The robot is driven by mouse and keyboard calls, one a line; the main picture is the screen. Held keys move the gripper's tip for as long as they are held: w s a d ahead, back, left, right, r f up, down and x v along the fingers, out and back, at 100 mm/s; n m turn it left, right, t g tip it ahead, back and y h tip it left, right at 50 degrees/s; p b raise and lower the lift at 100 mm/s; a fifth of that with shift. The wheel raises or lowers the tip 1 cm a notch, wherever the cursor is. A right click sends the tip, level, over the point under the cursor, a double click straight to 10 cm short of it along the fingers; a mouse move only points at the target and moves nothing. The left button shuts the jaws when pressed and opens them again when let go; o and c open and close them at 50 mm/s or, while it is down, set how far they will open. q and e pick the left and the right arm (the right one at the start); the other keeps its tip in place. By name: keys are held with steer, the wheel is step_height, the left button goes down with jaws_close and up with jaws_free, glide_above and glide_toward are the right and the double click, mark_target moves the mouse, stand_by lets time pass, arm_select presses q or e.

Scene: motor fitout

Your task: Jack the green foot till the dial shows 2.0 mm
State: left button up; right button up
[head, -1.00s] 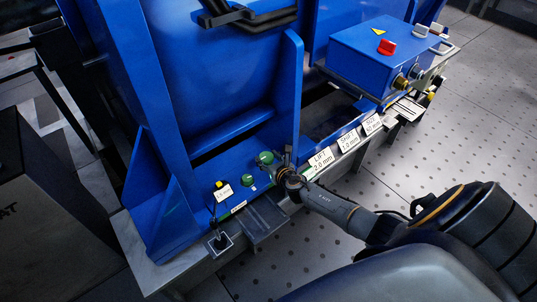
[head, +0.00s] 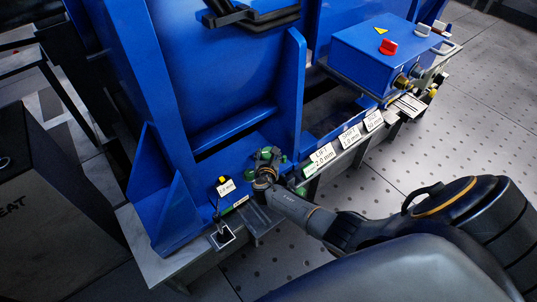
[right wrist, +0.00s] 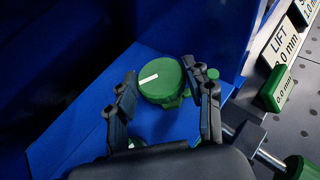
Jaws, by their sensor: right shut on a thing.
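A round green knob (right wrist: 158,84) with a white line on its top stands on the blue base plate in the right wrist view. My right gripper (right wrist: 163,92) has one finger on each side of the knob and is shut on it. In the head view my right gripper (head: 265,165) hides most of the knob. A small green readout block (right wrist: 281,88) beside the plate seems to read 0.0 mm. A white card (head: 321,157) in the head view reads LIFT 2.0 mm. My left gripper is not in view.
A big blue motor frame (head: 165,100) rises close behind the knob. A blue box (head: 375,60) with a red knob (head: 388,47) stands at the back right. Another green part (right wrist: 303,168) lies at the wrist view's lower right. The perforated floor (head: 370,185) is clear.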

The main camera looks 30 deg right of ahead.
stand_by(0.3)
steer(key=o, duration=0.9)
steer(key=v, duration=1.2)
stand_by(0.9)
